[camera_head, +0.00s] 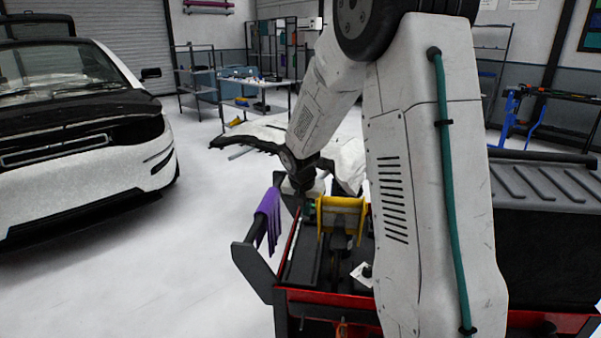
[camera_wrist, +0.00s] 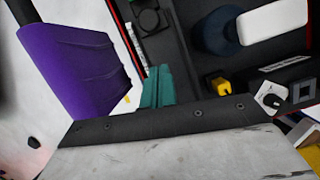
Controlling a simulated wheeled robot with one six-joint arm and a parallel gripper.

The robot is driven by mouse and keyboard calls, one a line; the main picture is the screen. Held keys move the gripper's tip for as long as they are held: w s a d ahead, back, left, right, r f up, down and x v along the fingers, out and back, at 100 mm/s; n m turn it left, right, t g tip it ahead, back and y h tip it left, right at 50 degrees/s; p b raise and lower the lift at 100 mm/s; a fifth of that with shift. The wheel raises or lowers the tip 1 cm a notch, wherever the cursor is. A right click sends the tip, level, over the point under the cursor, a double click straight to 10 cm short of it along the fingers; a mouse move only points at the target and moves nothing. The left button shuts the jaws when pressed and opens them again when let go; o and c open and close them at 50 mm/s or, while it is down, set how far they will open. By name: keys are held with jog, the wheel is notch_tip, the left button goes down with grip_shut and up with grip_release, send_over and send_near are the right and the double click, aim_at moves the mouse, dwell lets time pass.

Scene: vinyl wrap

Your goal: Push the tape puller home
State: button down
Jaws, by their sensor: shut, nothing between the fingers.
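My gripper (camera_head: 300,206) hangs low over the left part of a red-and-black tool cart, at the end of my white arm. Its fingertips are small and partly hidden in the head view. In the wrist view a teal ridged piece (camera_wrist: 157,88) stands against a dark bolted edge; I cannot tell whether it is part of my gripper. A yellow frame with a spool (camera_head: 342,212), perhaps a tape holder, stands just right of my gripper, partly behind my arm. I cannot tell which part is the tape puller.
A purple cloth (camera_head: 268,217) hangs over the cart's left rail; it also shows in the wrist view (camera_wrist: 88,62). The wrist view shows a small yellow block (camera_wrist: 219,86) and a dark blue round thing (camera_wrist: 216,30). A white car (camera_head: 85,120) stands left, with open floor between.

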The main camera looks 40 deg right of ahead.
jog(key=v, duration=1.6)
jog(key=shift+a+r, duration=0.3)
jog(key=shift+a, duration=0.15)
jog(key=shift+s, duration=0.1)
jog(key=s+a+m+y, duration=0.1)
jog(key=s+a+m, duration=0.4)
jog(key=s+m, duration=0.3)
jog(key=s+a+m+y, duration=0.1)
jog(key=s+a+m, duration=0.4)
jog(key=s+m, duration=0.3)
jog(key=s+a+m+y, duration=0.1)
jog(key=s+a+m, duration=0.4)
jog(key=s+m, duration=0.4)
jog(key=s, duration=0.3)
jog(key=shift+s+a+g, duration=0.2)
jog(key=shift+a+g, duration=0.1)
jog(key=shift+a, duration=0.05)
jog(key=shift+d, duration=0.15)
